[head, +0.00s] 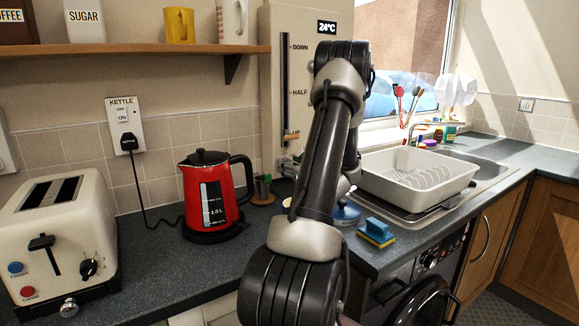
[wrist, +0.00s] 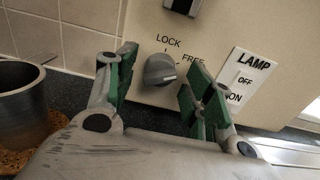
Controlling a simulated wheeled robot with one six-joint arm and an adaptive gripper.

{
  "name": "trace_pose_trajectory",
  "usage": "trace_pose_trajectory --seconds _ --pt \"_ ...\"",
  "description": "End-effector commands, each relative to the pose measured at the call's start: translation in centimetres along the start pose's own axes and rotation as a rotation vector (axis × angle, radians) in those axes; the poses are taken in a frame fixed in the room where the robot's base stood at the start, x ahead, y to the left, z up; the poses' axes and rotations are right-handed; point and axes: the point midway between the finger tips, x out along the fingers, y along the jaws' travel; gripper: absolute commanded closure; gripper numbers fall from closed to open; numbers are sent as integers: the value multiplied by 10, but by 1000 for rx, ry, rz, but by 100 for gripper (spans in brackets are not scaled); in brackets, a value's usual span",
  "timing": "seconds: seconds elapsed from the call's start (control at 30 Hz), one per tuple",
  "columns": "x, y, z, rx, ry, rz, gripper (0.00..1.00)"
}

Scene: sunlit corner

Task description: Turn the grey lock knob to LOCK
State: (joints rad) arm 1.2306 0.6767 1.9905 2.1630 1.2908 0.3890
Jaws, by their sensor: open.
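The grey lock knob (wrist: 160,70) is on the cream panel (wrist: 218,25) in the wrist view. The word LOCK is above it and FREE is to its upper right. Which mark its pointer meets is hard to tell. My gripper (wrist: 161,78) is open, with one green-padded finger to the left of the knob and one to the right. The knob shows between the fingers, and I see no contact. In the head view my arm covers the knob's area, and the panel (head: 273,70) stands behind the arm.
A LAMP switch plate (wrist: 246,84) is right of the knob. A metal cup (wrist: 22,92) stands on a cork mat at the left. In the head view, a red kettle (head: 208,190) and toaster (head: 60,235) stand left; a dish rack (head: 400,185) and sponge (head: 377,233) are right.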

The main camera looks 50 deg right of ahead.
Motion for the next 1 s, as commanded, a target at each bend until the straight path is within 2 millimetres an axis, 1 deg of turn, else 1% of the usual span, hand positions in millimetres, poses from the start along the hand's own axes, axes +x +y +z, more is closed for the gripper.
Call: trace_pose_trajectory --seconds 0.23,0.27,0.3,0.47,0.5,0.77,1.0 --pt "2 0 0 0 0 0 48" --pt "2 0 0 0 0 0 50" --pt "2 0 0 0 0 0 57" --pt "2 0 0 0 0 0 86" --pt "2 0 0 0 0 0 93" --pt "2 0 0 -15 0 1 94" --pt "2 0 0 -111 -1 1 94"
